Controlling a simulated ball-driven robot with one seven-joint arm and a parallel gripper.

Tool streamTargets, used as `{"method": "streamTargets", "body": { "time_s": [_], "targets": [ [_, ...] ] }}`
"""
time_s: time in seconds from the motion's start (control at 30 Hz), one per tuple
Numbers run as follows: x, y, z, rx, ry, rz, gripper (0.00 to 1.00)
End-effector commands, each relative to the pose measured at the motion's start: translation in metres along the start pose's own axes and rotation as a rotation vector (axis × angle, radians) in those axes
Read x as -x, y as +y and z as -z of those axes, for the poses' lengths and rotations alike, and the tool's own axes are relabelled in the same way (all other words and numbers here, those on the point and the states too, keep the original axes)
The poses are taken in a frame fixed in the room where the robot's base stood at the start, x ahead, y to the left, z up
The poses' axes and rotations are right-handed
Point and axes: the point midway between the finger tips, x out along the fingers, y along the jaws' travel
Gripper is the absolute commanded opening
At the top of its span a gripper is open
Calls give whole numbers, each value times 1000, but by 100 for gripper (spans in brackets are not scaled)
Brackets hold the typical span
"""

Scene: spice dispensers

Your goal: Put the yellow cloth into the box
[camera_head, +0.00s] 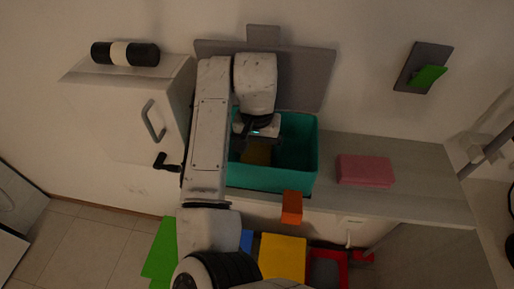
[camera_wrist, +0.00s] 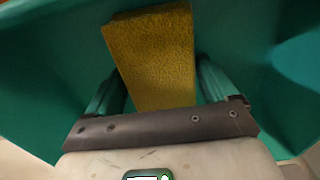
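The yellow cloth (camera_head: 257,153) is a thick rectangular piece inside the teal box (camera_head: 305,150), below my gripper (camera_head: 256,139). In the wrist view the yellow cloth (camera_wrist: 155,55) is tilted, with the teal box wall (camera_wrist: 50,60) around it. My gripper (camera_wrist: 162,75) has its two fingers spread on either side of the cloth's lower part. A gap shows between the left finger and the cloth; the right finger is close to it, and I cannot tell whether it touches. The cloth's lower end is hidden behind the gripper's body.
A pink block (camera_head: 365,170) lies on the grey counter (camera_head: 425,190) right of the box. An orange block (camera_head: 292,207) is at the box's front. A white cabinet (camera_head: 120,110) stands left. A green piece (camera_head: 428,76) sits on a dark wall plate. The counter's right part is clear.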

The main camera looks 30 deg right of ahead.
Motion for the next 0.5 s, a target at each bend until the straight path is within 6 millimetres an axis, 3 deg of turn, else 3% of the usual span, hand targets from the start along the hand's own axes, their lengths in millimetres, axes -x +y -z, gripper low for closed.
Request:
{"method": "streamTargets", "body": {
  "time_s": [0.13,0.5],
  "targets": [
    [0,0,0,0,0,0,100],
    [10,-1,0,0,1,3,100]
  ]
}}
